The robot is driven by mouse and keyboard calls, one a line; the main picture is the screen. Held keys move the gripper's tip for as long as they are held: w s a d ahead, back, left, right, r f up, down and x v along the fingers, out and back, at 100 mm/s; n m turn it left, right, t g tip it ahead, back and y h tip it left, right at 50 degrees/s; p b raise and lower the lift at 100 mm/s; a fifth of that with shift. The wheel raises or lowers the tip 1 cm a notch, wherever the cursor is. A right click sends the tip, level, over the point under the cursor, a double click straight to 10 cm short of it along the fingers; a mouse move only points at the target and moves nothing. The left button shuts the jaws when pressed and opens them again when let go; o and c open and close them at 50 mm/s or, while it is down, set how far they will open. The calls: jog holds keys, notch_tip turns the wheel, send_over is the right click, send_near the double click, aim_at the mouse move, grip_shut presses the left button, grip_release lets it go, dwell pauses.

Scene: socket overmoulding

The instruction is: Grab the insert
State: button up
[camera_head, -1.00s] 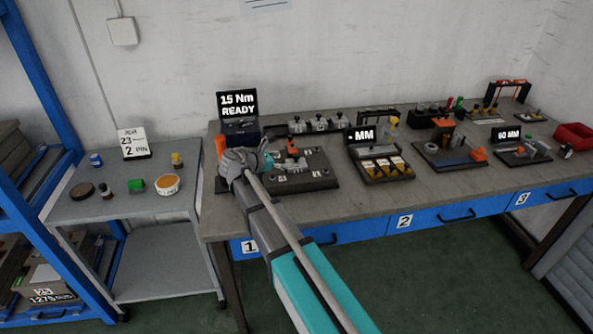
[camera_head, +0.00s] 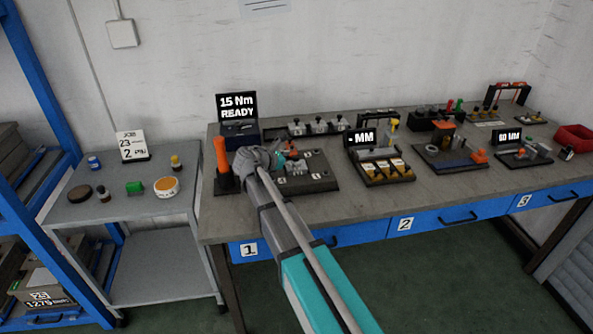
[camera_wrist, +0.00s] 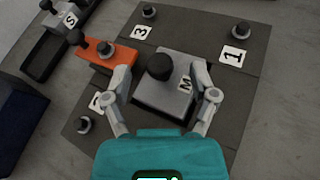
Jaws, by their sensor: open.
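A grey block marked M with a black knob (camera_wrist: 160,67), which I take for the insert, sits on a dark plate (camera_wrist: 180,30) in the wrist view. My gripper (camera_wrist: 160,75) is open, with one finger at each side of the block. I cannot tell whether the fingers touch it. In the head view my gripper (camera_head: 286,158) is low over the dark plate (camera_head: 318,182) at station 1, and my wrist hides part of it.
An orange piece with a dark knob (camera_wrist: 105,52) lies close to the left finger. Small posts stand near the plate's numbered labels. An orange-handled tool (camera_head: 222,160) stands left of my wrist. A rack of grey blocks (camera_head: 320,127) is behind. The front table strip is bare.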

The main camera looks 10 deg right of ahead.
jog(key=shift+b+x, duration=0.35)
jog(key=shift+x, duration=0.8)
jog(key=shift+c, duration=0.2)
grip_shut()
